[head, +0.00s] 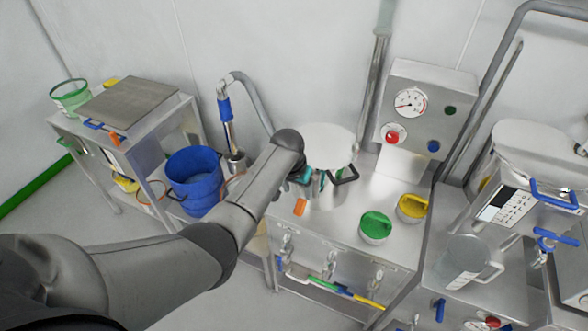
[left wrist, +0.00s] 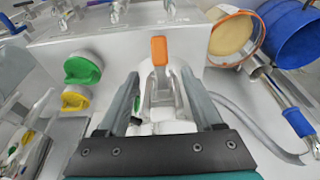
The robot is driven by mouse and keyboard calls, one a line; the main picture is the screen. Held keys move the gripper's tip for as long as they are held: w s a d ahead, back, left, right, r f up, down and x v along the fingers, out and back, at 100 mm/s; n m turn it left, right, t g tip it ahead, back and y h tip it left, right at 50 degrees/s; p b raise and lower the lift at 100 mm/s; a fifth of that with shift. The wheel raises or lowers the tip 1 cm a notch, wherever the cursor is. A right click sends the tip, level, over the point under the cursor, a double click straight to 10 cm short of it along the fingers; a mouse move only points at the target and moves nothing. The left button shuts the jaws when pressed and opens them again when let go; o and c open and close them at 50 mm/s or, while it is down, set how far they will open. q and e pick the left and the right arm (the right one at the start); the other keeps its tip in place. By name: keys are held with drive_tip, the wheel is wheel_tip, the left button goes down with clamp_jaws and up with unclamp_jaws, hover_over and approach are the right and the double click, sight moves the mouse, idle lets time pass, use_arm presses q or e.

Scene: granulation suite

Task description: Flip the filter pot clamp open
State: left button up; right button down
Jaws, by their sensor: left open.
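The filter pot (head: 328,148) is a pale round vessel on the steel bench, partly hidden behind my left arm. Its clamp has an orange-tipped lever (head: 300,207) at the pot's front. In the left wrist view the orange lever (left wrist: 159,50) lies ahead of my fingers, roughly centred between them. My left gripper (head: 330,179) is open over the pot with its dark fingers apart. In the left wrist view the open gripper (left wrist: 159,78) holds nothing. Whether a finger touches the clamp I cannot tell. My right gripper is in neither view.
A blue bucket (head: 193,182) stands to the left. A gauge panel (head: 418,110) rises behind. Hooks with coloured-handled tools hang on the bench front.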

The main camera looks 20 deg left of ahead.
use_arm(q)
drive_tip(key=p+v, duration=0.1)
drive_tip(key=v, duration=0.7)
drive_tip(key=shift+r, duration=0.35)
